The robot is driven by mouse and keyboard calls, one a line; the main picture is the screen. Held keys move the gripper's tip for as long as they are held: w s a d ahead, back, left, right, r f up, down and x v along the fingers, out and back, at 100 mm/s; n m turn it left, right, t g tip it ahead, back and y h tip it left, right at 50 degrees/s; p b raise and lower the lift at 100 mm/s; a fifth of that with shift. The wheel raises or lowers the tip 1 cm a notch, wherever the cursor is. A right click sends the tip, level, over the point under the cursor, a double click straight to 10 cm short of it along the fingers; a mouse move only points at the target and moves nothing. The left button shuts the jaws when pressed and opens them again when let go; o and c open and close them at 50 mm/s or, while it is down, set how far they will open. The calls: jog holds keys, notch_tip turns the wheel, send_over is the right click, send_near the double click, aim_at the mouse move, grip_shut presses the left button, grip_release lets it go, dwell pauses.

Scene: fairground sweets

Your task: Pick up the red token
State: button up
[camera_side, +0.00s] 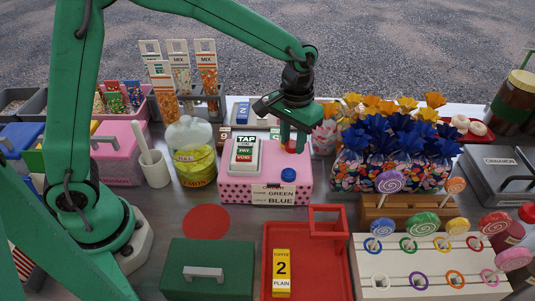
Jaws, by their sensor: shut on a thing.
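The red token (291,147) shows between the fingers of my green gripper (292,143), near the back right of the pink box. My gripper points down and is shut on it. The fingers cover part of the token, and I cannot tell whether it is clear of the box top. The pink polka-dot box (237,190) has a blue token (288,175) on its top at the front right. A card reader (244,153) marked TAP stands on the box, left of my gripper.
A label (280,196) reading GREEN and BLUE is on the box front. A red disc (206,222) lies in front. A red tray (335,270), a green case (200,258) and a lollipop rack (400,250) fill the foreground. Wrapped sweets (385,175) with blue bows stand close right.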

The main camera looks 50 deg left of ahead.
jog(key=s+d+r, duration=0.7)
jog(key=s, duration=0.1)
jog(key=shift+s+d, duration=0.35)
jog(key=shift+s, duration=0.05)
jog(key=shift+a, duration=0.15)
jog(key=w+a+n, duration=0.2)
jog(key=a+n, duration=0.1)
jog(key=a, duration=0.6)
jog(key=w+a+n, duration=0.2)
jog(key=a+n, duration=0.1)
jog(key=a, duration=0.6)
jog(key=shift+w+a+f, duration=0.15)
jog(key=shift+f, duration=0.15)
jog(key=shift+f, duration=0.2)
jog(key=shift+f, duration=2.4)
jog(key=shift+f, duration=0.1)
